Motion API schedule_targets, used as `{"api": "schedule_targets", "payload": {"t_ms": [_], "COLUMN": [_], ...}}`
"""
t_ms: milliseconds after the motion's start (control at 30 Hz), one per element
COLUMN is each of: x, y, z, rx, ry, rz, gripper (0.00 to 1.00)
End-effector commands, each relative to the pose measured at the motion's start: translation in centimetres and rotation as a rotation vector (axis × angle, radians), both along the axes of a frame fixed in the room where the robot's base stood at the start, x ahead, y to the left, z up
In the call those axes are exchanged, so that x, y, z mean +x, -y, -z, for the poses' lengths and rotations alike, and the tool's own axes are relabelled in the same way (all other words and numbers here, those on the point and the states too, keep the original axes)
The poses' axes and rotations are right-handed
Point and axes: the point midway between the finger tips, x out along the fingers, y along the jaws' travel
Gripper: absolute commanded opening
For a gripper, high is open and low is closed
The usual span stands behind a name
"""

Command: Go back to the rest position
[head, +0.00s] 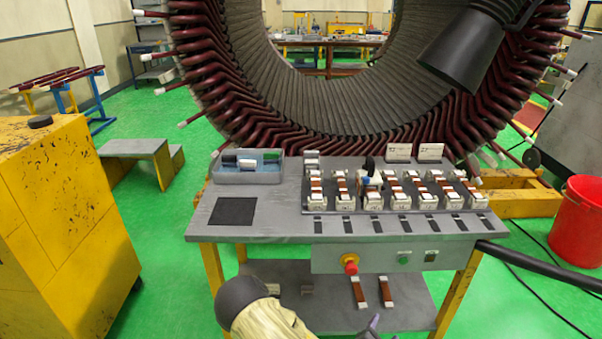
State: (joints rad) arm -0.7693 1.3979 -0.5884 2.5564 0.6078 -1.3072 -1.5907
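The grey worktable (285,225) stands in front of me on yellow legs. On it is a row of small holders (400,200) carrying brown-and-white coil pieces. A small black round item with a blue part (370,172) stands among them. Behind the table rises the large ring-shaped stator (300,100) with dark red windings.
A grey-blue tray (218,178) and dark pad (233,211) are on the table's left. A yellow cabinet (60,230) stands left, a red bucket (577,210) right. A dark cylinder (465,50) hangs upper right. A beige sleeve-like shape (268,322) is at the bottom.

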Motion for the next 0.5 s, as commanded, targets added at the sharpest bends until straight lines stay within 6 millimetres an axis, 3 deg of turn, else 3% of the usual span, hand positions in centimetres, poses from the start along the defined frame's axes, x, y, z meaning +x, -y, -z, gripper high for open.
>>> {"api": "schedule_targets", "payload": {"t_ms": [267, 500], "x": [-1.4, -2.5], "y": [-0.4, -2.7], "z": [1.2, 0.2], "rx": [0.546, 0.947], "ry": [-0.010, -0.018], "rz": [0.391, 0.692], "gripper": [0.58, 0.58]}}
